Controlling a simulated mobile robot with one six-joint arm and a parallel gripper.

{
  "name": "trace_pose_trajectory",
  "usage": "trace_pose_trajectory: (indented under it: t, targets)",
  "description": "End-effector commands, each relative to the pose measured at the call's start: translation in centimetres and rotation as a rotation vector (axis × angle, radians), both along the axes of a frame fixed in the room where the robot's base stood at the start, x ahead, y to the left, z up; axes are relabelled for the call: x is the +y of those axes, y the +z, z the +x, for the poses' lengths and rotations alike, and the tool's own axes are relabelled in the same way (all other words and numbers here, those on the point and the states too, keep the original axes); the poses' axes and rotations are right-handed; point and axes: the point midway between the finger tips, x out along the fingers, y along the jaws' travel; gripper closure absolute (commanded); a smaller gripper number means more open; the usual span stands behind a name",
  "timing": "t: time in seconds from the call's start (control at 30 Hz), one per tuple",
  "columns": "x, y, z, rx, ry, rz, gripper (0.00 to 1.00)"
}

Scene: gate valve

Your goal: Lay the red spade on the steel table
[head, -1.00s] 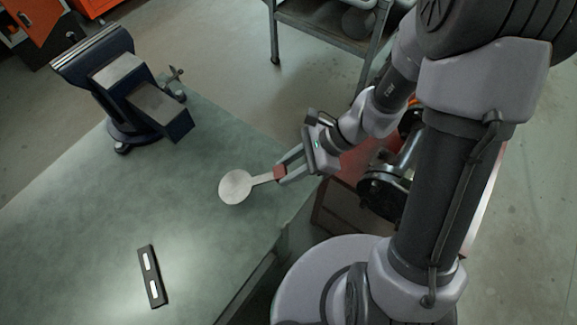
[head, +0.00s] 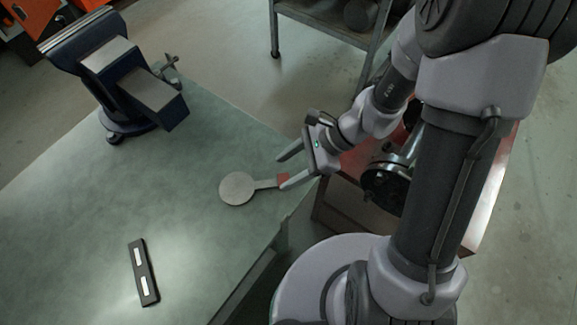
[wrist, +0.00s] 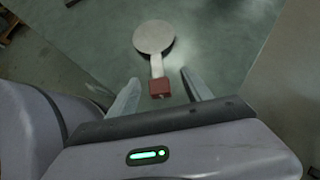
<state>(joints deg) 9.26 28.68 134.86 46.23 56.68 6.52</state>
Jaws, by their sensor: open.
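The spade is a flat grey disc (head: 237,188) with a narrow handle that ends in a small red block (head: 283,179). It lies at the right edge area of the green-grey table top (head: 90,225), with the red end nearest my gripper. My gripper (head: 284,170) is open around the red end. In the wrist view, the spade (wrist: 154,38) lies ahead with its red block (wrist: 159,88) between the two spread fingers (wrist: 160,90), and gaps show on both sides.
A blue vise (head: 125,85) stands at the table's far left. A black bar with two pale windows (head: 143,272) lies at the front. A grey steel cart (head: 335,28) stands behind, and a red box with a dark flanged part (head: 385,185) is right of the table.

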Motion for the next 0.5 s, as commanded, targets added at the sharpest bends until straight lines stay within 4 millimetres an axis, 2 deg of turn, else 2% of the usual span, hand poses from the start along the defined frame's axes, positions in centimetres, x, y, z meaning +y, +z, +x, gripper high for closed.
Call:
trace_pose_trajectory:
  t: [0.17, 0.27, 0.5]
  targets:
    - [-0.5, 0.7, 0.1, -0.001, 0.000, -0.001, 0.42]
    - [-1.9, 2.6, 0.2, -0.002, -0.003, -0.001, 0.42]
    - [-7.3, 8.6, 0.6, -0.003, -0.004, -0.001, 0.42]
